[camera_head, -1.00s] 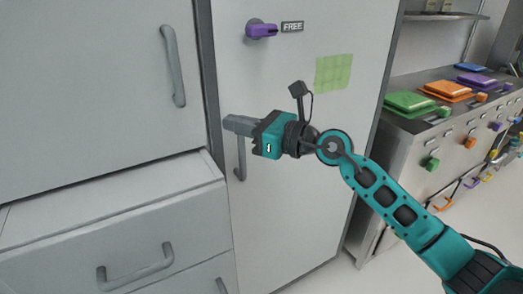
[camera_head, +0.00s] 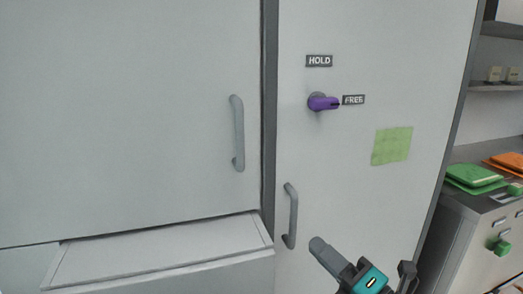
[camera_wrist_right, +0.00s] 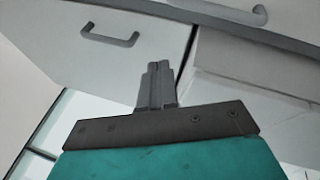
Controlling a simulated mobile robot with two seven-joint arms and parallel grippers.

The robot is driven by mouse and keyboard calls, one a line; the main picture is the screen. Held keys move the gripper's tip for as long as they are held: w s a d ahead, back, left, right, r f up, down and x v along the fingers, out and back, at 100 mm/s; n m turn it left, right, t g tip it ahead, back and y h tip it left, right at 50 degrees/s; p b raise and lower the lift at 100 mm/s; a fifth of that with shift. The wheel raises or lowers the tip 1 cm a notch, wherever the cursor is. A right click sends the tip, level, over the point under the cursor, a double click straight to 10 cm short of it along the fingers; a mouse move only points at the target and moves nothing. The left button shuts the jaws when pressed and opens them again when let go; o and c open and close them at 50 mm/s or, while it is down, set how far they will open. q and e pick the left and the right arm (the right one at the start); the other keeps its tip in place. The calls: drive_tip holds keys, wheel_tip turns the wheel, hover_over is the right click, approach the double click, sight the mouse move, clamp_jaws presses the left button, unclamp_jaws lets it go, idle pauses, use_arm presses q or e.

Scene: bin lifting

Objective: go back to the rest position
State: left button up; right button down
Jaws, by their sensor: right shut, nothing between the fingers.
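My right gripper (camera_head: 322,250) is low in the head view, right of the middle, in front of the tall grey door (camera_head: 350,190). It is shut and empty. In the right wrist view the gripper (camera_wrist_right: 157,68) shows its two fingers together, with nothing between them. My left gripper is not in view.
The door has a grey handle (camera_head: 290,216) and a purple knob (camera_head: 323,103) pointing toward the FREE label (camera_head: 354,99). A cabinet handle (camera_head: 237,133) is at left, above a partly open drawer (camera_head: 160,248). A counter with a green lid (camera_head: 474,176) stands at right.

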drive_tip(key=s+d+f+m+g+h, duration=0.2)
drive_tip(key=s+f+m+h, duration=0.3)
drive_tip(key=f+m, duration=0.8)
drive_tip(key=s+d+f+m+g+h, duration=0.3)
drive_tip(key=s+d+f+m+h, duration=0.1)
drive_tip(key=s+f+m, duration=0.6)
wheel_tip(320, 180, down, 5)
drive_tip(key=m+h, duration=0.1)
drive_tip(key=m, duration=0.2)
drive_tip(key=shift+s+m+g, duration=0.3)
drive_tip(key=shift+m, duration=0.1)
drive_tip(key=c, duration=1.9)
unclamp_jaws()
